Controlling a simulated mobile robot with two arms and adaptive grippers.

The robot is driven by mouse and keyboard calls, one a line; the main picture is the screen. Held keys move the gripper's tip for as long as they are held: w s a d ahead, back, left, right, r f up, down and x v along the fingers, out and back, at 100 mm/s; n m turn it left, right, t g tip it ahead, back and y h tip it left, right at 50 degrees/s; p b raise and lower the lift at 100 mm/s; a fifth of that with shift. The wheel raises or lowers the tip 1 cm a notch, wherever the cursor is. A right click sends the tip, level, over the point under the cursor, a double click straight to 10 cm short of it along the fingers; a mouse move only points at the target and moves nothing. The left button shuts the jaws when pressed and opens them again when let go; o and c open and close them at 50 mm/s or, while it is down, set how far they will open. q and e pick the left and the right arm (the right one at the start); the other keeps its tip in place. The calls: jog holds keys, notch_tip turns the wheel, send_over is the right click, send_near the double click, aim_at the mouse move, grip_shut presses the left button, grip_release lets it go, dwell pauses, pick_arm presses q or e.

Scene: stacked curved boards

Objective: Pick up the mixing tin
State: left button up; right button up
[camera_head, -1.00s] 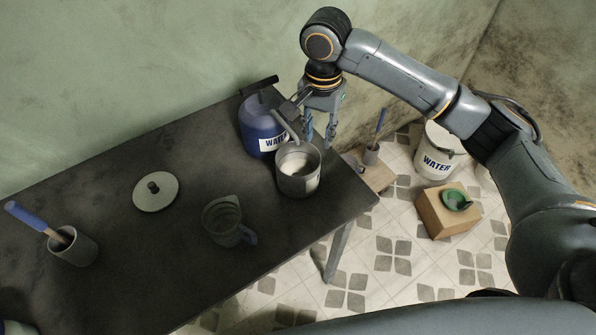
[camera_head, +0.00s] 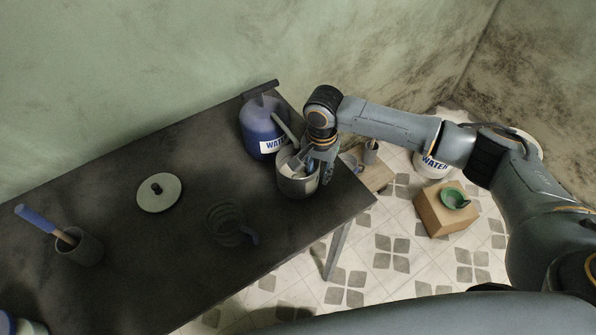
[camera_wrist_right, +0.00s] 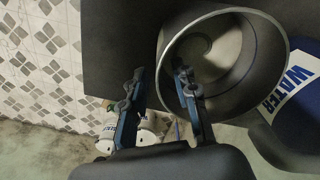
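The mixing tin, a grey metal cylinder with an open top (camera_head: 297,184), stands upright near the right end of the dark table. It also shows in the right wrist view (camera_wrist_right: 250,85), where I look down into it. My right gripper (camera_head: 323,170) is down at the tin's right rim. In the right wrist view my right gripper (camera_wrist_right: 158,78) is open, one finger over the tin's mouth and the other outside its wall. I cannot tell whether either finger touches. The gripper hides part of the rim in the head view. My left gripper is not in view.
A blue water jug (camera_head: 262,122) stands close behind the tin. A clear measuring jug (camera_head: 228,222), a round lid (camera_head: 159,193) and a cup with a blue-handled brush (camera_head: 80,252) stand farther left. Off the table's right end are a box (camera_head: 445,212) and a bucket (camera_head: 432,166).

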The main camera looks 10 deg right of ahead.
grip_shut()
jog(key=shift+w+r, duration=0.1)
jog(key=shift+r, duration=0.1)
dwell(0.4)
